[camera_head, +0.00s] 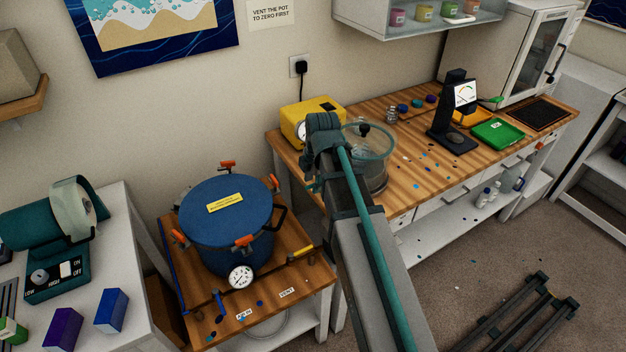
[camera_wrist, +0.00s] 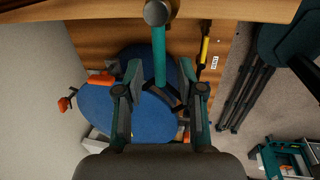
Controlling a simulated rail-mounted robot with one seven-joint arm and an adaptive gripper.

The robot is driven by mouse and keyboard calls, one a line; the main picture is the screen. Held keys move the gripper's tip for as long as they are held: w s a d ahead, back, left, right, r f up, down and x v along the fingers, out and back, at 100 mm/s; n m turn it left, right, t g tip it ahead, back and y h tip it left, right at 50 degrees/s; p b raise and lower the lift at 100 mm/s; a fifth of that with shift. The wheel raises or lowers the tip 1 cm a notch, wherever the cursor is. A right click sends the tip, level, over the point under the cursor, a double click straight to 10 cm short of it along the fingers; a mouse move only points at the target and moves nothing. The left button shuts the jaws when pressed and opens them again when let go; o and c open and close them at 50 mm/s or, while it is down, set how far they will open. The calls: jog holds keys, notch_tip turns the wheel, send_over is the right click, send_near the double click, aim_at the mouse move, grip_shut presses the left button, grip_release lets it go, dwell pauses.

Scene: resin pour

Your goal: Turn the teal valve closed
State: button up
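The teal valve (camera_wrist: 159,55) shows in the wrist view as a straight teal lever hanging from a round grey hub at the top centre. My gripper (camera_wrist: 160,70) is open, with one finger to the left of the lever and one to the right. Visible gaps separate both fingers from the lever; whether they are at its depth I cannot tell. The lever's lower end reaches between the fingertips. In the head view my arm covers this area, and I cannot make out the valve clearly.
The blue pressure pot (camera_head: 225,215) with orange clamps stands on a low wooden stand, below my gripper in the wrist view. A yellow lever (camera_head: 301,253) is at its right. The wooden bench (camera_head: 415,150) holds a glass-lidded chamber (camera_head: 372,175) and yellow pump (camera_head: 300,115) beside my arm.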

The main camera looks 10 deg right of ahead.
jog(key=shift+f, duration=0.1)
grip_shut()
